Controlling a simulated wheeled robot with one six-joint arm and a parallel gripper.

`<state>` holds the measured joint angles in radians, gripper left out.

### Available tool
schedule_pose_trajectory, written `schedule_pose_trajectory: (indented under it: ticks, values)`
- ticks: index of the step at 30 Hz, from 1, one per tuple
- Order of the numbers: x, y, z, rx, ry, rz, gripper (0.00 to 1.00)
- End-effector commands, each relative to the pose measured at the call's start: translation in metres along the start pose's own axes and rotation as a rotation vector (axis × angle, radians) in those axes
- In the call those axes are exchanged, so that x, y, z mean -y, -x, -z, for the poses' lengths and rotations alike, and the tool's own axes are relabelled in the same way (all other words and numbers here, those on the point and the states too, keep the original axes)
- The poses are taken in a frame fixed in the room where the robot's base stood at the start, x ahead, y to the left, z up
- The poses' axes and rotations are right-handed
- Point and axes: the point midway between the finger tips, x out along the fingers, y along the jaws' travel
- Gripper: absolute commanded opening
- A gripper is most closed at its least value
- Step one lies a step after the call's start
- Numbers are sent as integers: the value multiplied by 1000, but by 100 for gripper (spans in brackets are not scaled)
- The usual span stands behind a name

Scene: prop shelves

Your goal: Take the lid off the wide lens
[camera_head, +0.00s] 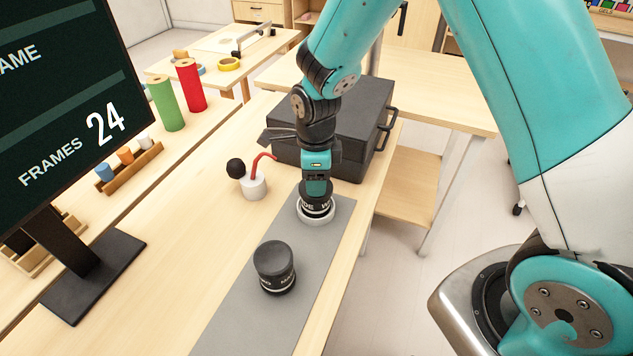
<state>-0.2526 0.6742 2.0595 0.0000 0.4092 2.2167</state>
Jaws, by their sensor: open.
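The wide lens (316,208) stands upright in a white ring (317,221) on the grey mat (240,317). It is a short black cylinder with white lettering, partly legible as "DE W". My gripper (317,187) points straight down at the top of this lens. It is open, with its fingers at the lid's height. The lid is mostly hidden behind the gripper, and I cannot tell whether the fingers touch it.
A second black lens (275,268) with a dark cap stands nearer on the mat. A white pot (254,186) with a red bent tube and a black ball stands left of my gripper. A black case (350,125) stands behind it. A monitor (75,100) fills the left side.

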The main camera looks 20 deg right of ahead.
Motion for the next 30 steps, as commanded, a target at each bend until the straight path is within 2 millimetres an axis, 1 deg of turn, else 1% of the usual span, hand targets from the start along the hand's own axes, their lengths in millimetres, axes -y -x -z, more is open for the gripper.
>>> schedule_pose_trajectory:
  ticks: [3,8,11,12,14,15,25,29,30]
  values:
    - [0,-5,0,1,1,1,55]
    - [0,-5,0,1,1,1,55]
    - [0,-5,0,1,1,1,35]
    - [0,-5,0,1,1,1,25]
    - [0,-5,0,1,1,1,12]
    - [0,-5,0,1,1,1,3]
    - [0,-3,-1,2,1,2,2]
    - [1,6,-1,2,1,3,2]
    - [1,11,-1,3,1,4,2]
